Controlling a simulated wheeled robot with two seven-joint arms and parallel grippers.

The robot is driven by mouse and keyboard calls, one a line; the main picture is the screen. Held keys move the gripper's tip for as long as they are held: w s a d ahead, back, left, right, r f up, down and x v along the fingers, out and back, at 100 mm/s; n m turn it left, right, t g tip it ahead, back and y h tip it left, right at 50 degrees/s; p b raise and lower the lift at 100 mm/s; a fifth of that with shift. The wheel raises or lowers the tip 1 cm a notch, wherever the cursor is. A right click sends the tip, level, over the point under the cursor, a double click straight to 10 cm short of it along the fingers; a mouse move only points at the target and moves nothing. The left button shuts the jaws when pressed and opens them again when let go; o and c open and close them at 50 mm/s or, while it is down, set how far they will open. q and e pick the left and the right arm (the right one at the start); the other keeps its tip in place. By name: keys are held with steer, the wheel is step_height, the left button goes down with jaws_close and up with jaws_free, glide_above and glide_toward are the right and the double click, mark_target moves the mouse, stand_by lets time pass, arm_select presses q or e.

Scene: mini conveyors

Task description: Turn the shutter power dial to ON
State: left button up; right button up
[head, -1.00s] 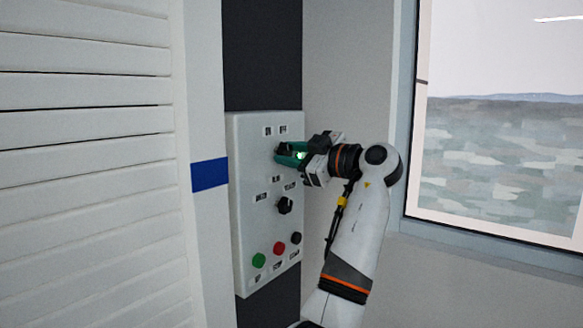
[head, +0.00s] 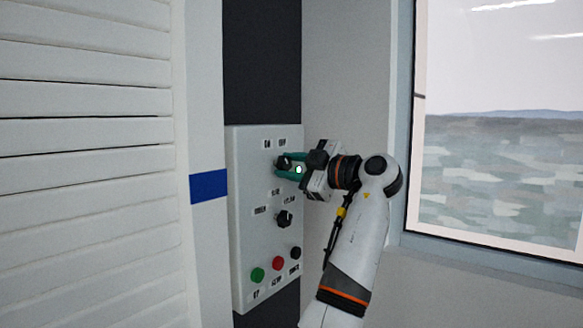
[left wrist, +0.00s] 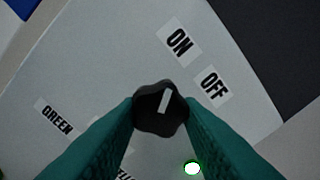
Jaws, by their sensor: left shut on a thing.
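The shutter power dial (head: 283,162) is a dark knob near the top of a light grey panel (head: 246,200). The OFF label (left wrist: 213,85) is to the right of that. My left gripper (head: 287,165) reaches in from the right and is shut on the dial. My right gripper is not in view.
A small green light (head: 299,170) glows beside the dial. Below are a second dark dial (head: 285,219) and green (head: 257,275), red (head: 279,263) and black (head: 295,253) buttons. A white slatted shutter (head: 85,160) is left, a window (head: 500,130) right.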

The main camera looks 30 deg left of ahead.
arm_select(q)
steer(key=o, duration=1)
steer(key=shift+c, duration=0.2)
steer(key=shift+d, duration=0.15)
steer(key=shift+d, duration=0.3)
steer(key=s+d+b, duration=0.1)
steer(key=d+b, duration=0.1)
steer(key=d, duration=0.9)
steer(key=shift+b, duration=0.35)
